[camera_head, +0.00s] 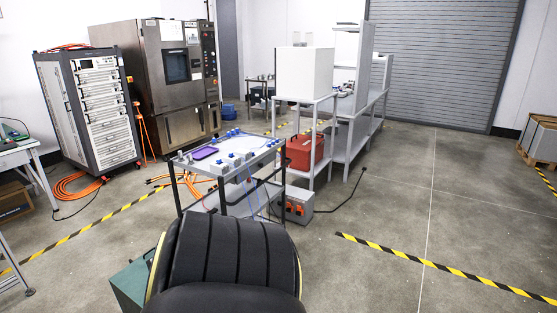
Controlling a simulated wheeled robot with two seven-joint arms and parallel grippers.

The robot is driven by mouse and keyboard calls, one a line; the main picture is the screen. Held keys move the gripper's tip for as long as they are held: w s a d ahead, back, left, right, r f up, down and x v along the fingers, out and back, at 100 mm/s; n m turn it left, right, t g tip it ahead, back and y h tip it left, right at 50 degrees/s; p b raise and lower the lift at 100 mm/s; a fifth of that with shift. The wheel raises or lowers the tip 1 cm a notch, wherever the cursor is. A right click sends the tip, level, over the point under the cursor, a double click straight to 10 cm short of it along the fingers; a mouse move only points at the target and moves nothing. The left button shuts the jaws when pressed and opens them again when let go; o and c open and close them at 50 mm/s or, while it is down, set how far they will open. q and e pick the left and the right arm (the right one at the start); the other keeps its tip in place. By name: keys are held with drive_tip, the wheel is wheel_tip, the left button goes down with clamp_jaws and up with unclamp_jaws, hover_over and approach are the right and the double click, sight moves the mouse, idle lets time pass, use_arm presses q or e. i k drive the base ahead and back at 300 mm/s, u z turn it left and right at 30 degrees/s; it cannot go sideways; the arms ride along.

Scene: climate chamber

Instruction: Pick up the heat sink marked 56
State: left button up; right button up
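I cannot make out any heat sink marked 56; no number is readable at this distance. Several small grey blocks (220,168) with blue parts stand on the top of a dark-framed cart (178,194) in the middle of the view. A purple tray (205,153) lies on the cart's left part. I cannot tell whether any of the grey blocks is a heat sink. Neither of my grippers is in view.
A black ridged object (222,250) fills the bottom centre, before the cart. A white shelf bench (308,101) with a red case (304,152) stands behind the cart. A server rack (101,110) and steel chamber (140,65) stand left. The right floor is mostly clear.

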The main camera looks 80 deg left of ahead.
sight(246, 154)
drive_tip(key=u, duration=1.6)
drive_tip(key=i, duration=1.9)
drive_tip(key=u, duration=2.05)
